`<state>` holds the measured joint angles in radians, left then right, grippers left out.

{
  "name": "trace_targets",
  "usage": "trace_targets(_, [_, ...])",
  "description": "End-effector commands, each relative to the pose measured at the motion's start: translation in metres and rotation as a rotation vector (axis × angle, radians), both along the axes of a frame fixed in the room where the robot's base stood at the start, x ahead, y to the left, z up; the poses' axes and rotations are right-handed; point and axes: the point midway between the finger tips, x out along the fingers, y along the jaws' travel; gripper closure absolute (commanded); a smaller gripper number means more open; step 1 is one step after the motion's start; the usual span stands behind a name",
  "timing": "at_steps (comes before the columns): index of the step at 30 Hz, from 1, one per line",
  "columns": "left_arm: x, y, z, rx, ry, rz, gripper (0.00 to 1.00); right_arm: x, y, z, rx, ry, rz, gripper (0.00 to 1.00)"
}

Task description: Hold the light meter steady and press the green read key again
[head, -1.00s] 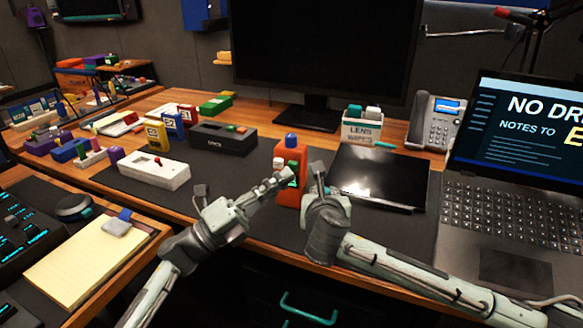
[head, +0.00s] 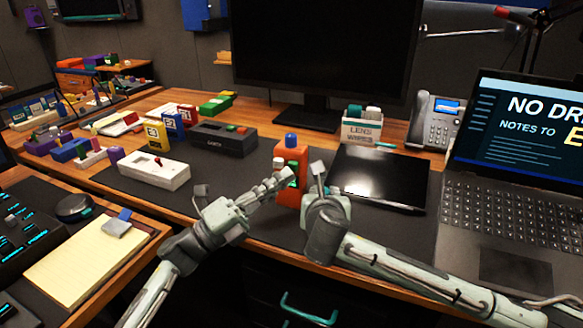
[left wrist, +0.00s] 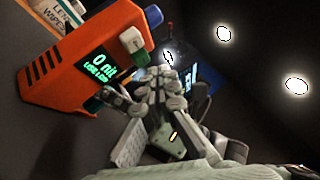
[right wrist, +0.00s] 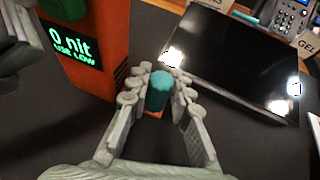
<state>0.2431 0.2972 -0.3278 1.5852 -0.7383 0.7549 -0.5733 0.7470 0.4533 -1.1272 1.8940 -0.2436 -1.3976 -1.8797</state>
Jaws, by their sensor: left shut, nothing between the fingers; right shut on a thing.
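The orange light meter (head: 291,158), with a blue dome on top, stands upright on the dark mat. Its screen (left wrist: 102,68) reads "0 nit" and "USE LOW" in green. A green and white key block (left wrist: 132,42) stands out from its face. My left gripper (head: 282,182) is shut and empty, close in front of the meter; in the left wrist view its fingertips (left wrist: 167,76) are near the key, apparently apart from it. My right gripper (head: 316,172) is at the meter's right side, shut on a teal peg (right wrist: 159,92) with orange at its base. The head view hides the peg.
A black tablet (head: 380,178) lies right of the meter, before the lens wipes box (head: 362,127). A laptop (head: 515,225) stands at the right. A white box (head: 154,170) and a dark box (head: 222,140) stand left. The mat between white box and meter is clear.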

Motion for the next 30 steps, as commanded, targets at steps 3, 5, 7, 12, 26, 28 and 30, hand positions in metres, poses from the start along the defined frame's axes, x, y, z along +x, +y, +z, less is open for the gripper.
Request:
trace_targets(3, [0.0000,0.0001,-0.0001,0.000,0.000,0.000,1.00,0.0000,-0.0001,-0.0003,0.000,0.000,0.000,1.00])
trace_targets(5, [0.0001,0.0000,-0.0001,0.000,0.000,0.000,1.00,0.0000,-0.0001,-0.0003,0.000,0.000,0.000,1.00])
trace_targets(7, [0.0011,-0.0003,-0.0001,0.000,0.000,0.000,1.00,0.0000,-0.0001,-0.0003,0.000,0.001,0.000,1.00])
trace_targets(12, [0.0063,-0.0023,0.0006,0.000,-0.001,0.000,1.00,0.0000,-0.0001,-0.0003,0.000,0.001,0.000,1.00])
trace_targets(26, [0.0085,-0.0032,0.0000,0.000,0.000,0.000,1.00,0.0000,-0.0001,-0.0003,0.000,0.001,0.000,1.00])
trace_targets(28, [0.0090,-0.0033,-0.0001,0.000,0.000,0.000,1.00,0.0000,-0.0001,-0.0003,0.000,0.001,0.000,1.00])
trace_targets(30, [0.0097,-0.0036,-0.0002,0.000,0.000,0.000,1.00,0.0000,-0.0001,-0.0003,0.000,0.001,0.000,1.00])
